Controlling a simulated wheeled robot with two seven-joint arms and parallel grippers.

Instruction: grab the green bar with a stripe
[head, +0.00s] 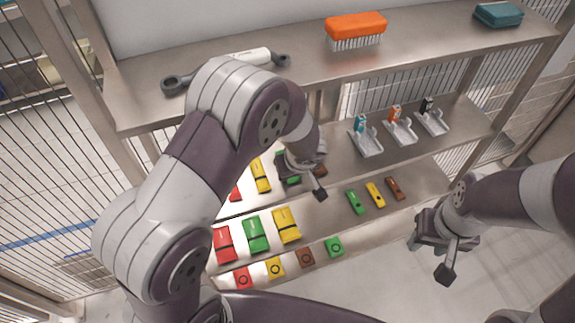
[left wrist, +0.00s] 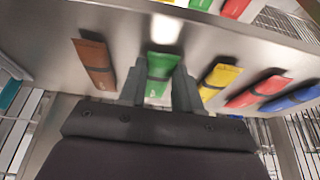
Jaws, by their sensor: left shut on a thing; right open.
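The green bar with a dark stripe (left wrist: 158,68) lies on a metal shelf, between a brown striped bar (left wrist: 96,64) and a yellow striped bar (left wrist: 217,80). My left gripper (left wrist: 160,92) is shut on this green bar, one finger on each side of it. In the head view my left arm and hand cover most of this bar; a bit of green (head: 293,181) shows beside the left gripper (head: 300,178). Another green bar with a stripe (head: 256,234) lies in the row in front, apart from the gripper. My right gripper (head: 446,262) is open and empty, off the shelf at the right.
Red (head: 224,244) and yellow (head: 286,224) striped bars flank the front green one. Small ring-marked blocks and plain small bars lie nearby. White holders (head: 400,130) stand on the shelf at right. An orange brush (head: 355,28) sits on the top shelf.

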